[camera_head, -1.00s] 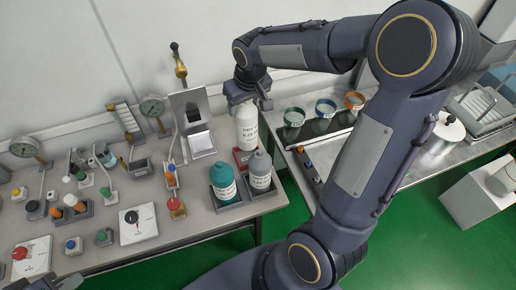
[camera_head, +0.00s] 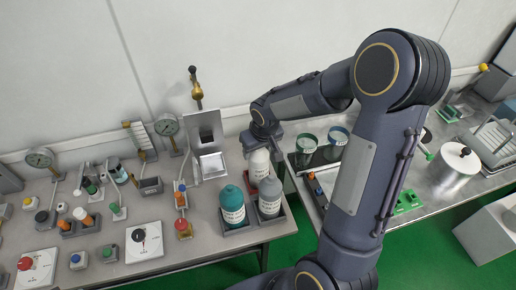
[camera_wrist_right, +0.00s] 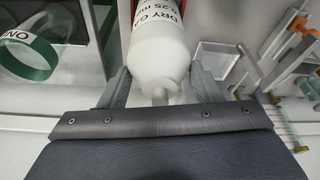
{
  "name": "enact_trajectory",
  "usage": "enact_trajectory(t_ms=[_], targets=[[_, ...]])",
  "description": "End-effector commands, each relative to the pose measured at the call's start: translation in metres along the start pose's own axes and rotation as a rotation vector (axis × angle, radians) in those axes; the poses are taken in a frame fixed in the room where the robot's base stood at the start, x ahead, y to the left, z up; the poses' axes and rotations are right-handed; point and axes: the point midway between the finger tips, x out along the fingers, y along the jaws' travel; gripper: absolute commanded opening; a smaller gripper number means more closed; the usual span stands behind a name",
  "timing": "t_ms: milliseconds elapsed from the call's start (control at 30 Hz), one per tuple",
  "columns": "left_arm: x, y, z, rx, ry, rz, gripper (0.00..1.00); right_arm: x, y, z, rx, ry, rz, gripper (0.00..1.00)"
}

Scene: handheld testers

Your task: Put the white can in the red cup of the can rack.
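The white can (camera_head: 259,166) is upright at the back of the can rack (camera_head: 238,234), its lower part hidden in the head view. In the right wrist view the can (camera_wrist_right: 161,45) shows with red cup wall (camera_wrist_right: 201,8) on both sides of its far part, so it is at least partly inside the red cup. My right gripper (camera_head: 263,142) is over the can's top. A teal can (camera_head: 232,207) and a grey can (camera_head: 270,197) stand in the rack's front cups. My left gripper is out of view.
Green-banded (camera_head: 306,143) and blue-banded (camera_head: 337,136) containers stand on the right bench. A metal stand with a tray (camera_head: 211,165) is left of the can. Switches and gauges crowd the left bench. Green floor shows between the benches.

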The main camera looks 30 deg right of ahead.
Motion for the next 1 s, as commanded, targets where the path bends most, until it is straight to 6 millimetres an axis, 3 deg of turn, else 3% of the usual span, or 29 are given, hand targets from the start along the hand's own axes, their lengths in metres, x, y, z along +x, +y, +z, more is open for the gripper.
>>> enact_trajectory(t_ms=[33, 167, 567, 1000], targets=[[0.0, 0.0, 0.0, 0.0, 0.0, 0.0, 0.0, 0.0, 0.0, 0.0, 0.0, 0.0, 0.0, 0.63], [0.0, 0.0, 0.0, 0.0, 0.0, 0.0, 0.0, 0.0, 0.0, 0.0, 0.0, 0.0, 0.0, 0.8], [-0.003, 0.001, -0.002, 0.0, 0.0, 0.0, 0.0, -0.008, 0.0, -0.001, 0.0, 0.002, 0.0, 0.8], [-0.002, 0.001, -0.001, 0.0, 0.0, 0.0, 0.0, -0.096, 0.0, -0.001, 0.001, 0.005, -0.001, 0.8]])
